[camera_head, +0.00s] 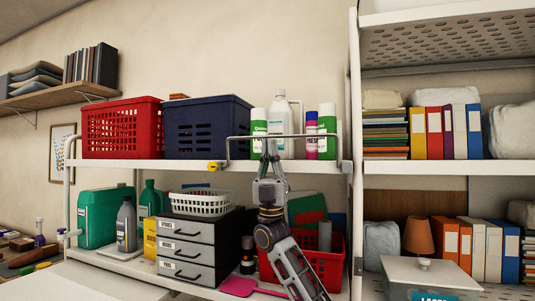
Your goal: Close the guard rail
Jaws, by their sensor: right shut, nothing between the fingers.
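The guard rail (240,137) is a thin grey metal bar at the front edge of the upper shelf. It runs across the front of the bottles, from near a yellow fitting (215,166) on the left to a bracket at the shelf's right end. My right gripper (270,156) reaches up from below, in front of the shelf edge. Its fingers point up and are shut with nothing between them. Their tips are close below or at the rail; I cannot tell whether they touch it. My left gripper is not in view.
A red basket (122,128), a navy basket (207,127) and several bottles (281,124) stand on the upper shelf (150,165). Below are a drawer box (186,250) and a red crate (325,264), close to my right arm. A shelving unit with binders (434,133) stands right.

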